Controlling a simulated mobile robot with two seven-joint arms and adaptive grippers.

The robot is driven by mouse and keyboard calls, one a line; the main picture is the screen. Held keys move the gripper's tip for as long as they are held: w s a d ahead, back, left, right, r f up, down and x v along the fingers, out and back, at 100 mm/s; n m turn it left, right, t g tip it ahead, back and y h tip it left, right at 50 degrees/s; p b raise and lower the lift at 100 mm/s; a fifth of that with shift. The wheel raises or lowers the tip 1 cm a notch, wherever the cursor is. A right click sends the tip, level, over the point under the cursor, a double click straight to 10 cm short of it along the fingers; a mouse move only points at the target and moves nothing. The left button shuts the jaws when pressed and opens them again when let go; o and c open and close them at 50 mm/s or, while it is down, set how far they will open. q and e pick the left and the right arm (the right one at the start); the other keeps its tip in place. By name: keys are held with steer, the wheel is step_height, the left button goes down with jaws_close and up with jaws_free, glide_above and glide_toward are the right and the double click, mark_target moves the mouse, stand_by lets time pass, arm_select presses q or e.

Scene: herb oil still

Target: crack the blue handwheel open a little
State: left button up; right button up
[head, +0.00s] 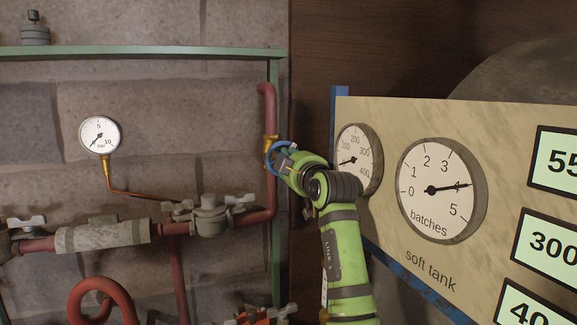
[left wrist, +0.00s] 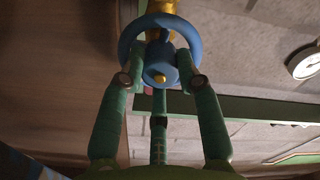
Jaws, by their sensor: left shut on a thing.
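The blue handwheel (head: 272,160) sits on a brass valve (head: 271,146) on the red upright pipe, left of the wooden panel. My left gripper (head: 287,163) is at the wheel and hides much of it in the head view. In the left wrist view the blue handwheel (left wrist: 160,50) shows as a ring with a hub and a small yellow centre. The green fingers of my left gripper (left wrist: 160,85) are closed in on the hub and rim from several sides. How far the wheel is turned cannot be read. My right gripper is in neither view.
A bar gauge (head: 100,135) with its needle near the low end is on the left. Red pipes (head: 246,220) with grey-handled valves run below it. The soft tank panel (head: 375,222) with two dials stands close right of my arm. A green shelf (head: 140,51) is above.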

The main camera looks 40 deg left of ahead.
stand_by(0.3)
arm_select(q)
steer(key=o, duration=1.2)
steer(key=shift+c, duration=0.2)
steer(key=v, duration=0.7)
steer(key=shift+d, duration=0.2)
